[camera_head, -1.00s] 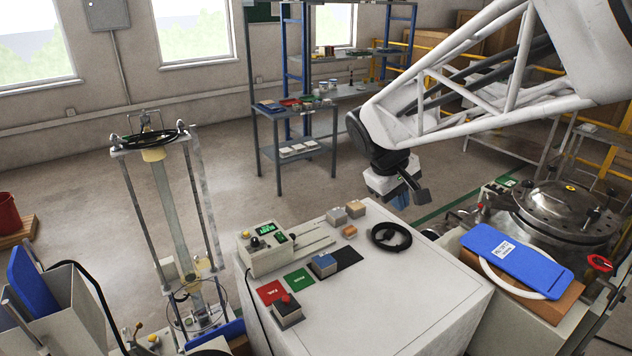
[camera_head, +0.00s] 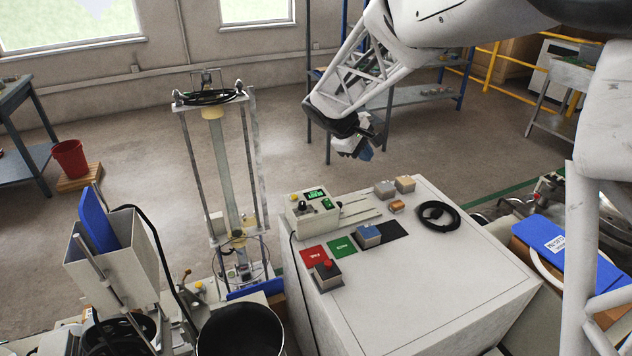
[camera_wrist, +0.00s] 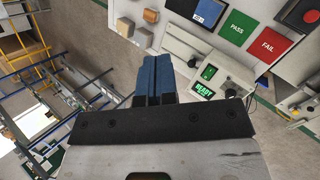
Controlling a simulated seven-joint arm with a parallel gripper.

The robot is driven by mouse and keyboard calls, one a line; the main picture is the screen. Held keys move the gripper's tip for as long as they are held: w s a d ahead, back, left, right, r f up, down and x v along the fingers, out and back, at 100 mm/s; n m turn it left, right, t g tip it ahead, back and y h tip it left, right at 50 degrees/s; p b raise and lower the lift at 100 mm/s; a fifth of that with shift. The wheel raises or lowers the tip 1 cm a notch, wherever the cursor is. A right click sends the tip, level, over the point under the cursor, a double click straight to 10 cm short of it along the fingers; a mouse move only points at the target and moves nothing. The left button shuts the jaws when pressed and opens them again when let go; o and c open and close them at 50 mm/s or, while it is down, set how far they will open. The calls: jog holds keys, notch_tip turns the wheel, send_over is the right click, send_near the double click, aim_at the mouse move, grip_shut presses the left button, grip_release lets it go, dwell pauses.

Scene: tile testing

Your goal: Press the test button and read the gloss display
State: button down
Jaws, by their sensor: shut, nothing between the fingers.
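The gloss tester is a small pale box (camera_head: 313,212) on the back left of the white cabinet top. It has a lit green display (camera_head: 315,194), a dark knob (camera_head: 301,204) and a small green panel (camera_head: 327,203). In the wrist view the tester (camera_wrist: 222,72) lies right of my fingers, and its display (camera_wrist: 203,90) appears to read READY. A separate red button (camera_head: 326,264) sits on a grey box at the front left. My gripper (camera_head: 366,153) is shut and empty, in the air behind the cabinet; its blue fingers (camera_wrist: 152,64) touch nothing.
On the white cabinet (camera_head: 440,265) lie a red FAIL pad (camera_head: 313,254), a green PASS pad (camera_head: 341,246), a blue-topped block (camera_head: 368,235), small tiles (camera_head: 395,187) and a black cable coil (camera_head: 438,214). A tall glass-tube stand (camera_head: 225,170) rises left of the cabinet.

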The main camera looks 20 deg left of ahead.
jog(key=w+a+f+n+t, duration=0.1)
jog(key=a+f, duration=0.2)
jog(key=a, duration=0.3)
jog(key=w+a+f+n, duration=0.2)
jog(key=a, duration=0.3)
jog(key=n+t, duration=0.2)
send_over(294, 197)
notch_tip(294, 197, down, 5)
jog(key=shift+f+h, duration=0.2)
jog(key=shift+h, duration=0.1)
jog(key=shift+f, duration=0.15)
jog(key=shift+f, duration=4.3)
jog(key=shift+f, duration=0.85)
jog(key=shift+r, duration=0.85)
